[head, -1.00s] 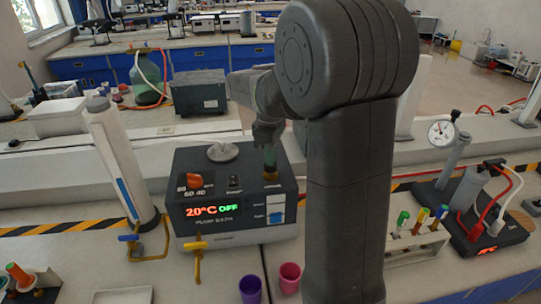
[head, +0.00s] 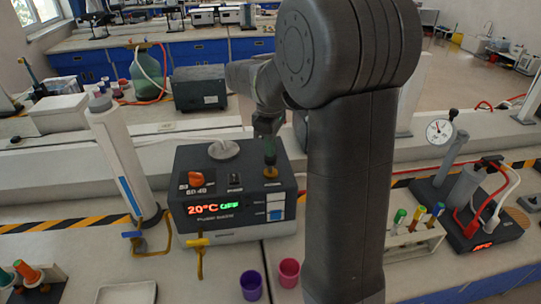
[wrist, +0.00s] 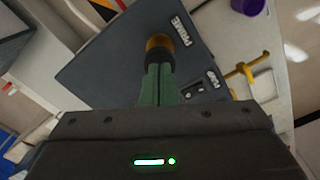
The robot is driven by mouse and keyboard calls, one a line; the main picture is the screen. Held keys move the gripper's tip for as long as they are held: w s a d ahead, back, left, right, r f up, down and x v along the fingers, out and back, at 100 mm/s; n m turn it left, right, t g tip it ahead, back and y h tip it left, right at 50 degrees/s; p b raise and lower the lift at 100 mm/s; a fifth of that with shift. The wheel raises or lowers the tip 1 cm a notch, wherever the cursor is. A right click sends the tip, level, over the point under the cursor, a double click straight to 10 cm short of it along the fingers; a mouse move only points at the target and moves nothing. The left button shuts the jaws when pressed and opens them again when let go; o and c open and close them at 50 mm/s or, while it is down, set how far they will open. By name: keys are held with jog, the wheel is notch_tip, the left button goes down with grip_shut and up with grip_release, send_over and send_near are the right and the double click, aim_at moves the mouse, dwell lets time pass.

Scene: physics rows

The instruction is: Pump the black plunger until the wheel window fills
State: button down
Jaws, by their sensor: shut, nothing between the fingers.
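The black plunger (head: 270,161) stands in a brass collar (head: 270,172) at the right of the dark box's top. In the wrist view the plunger (wrist: 156,60) shows just beyond my fingertips, with the brass collar (wrist: 160,42) past it. My gripper (head: 269,152) is above the plunger, its green fingers pointing down and shut together with nothing held. The fingertips (wrist: 158,70) are at the plunger's top; contact cannot be told. I cannot make out a wheel window.
An orange knob (head: 196,180) and a pale round cap (head: 223,149) sit on the box. A yellow tap (head: 200,250) stands in front, with a purple cup (head: 251,285) and a pink cup (head: 289,273). A white cylinder (head: 122,170) is left; a tube rack (head: 415,243) is right.

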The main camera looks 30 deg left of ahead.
jog(key=shift+f, duration=0.15)
jog(key=shift+f+b, duration=0.8)
jog(key=shift+f, duration=0.5)
jog(key=shift+r, duration=0.1)
jog(key=shift+r+p, duration=1.7)
jog(key=shift+r, duration=0.2)
jog(key=shift+f, duration=0.25)
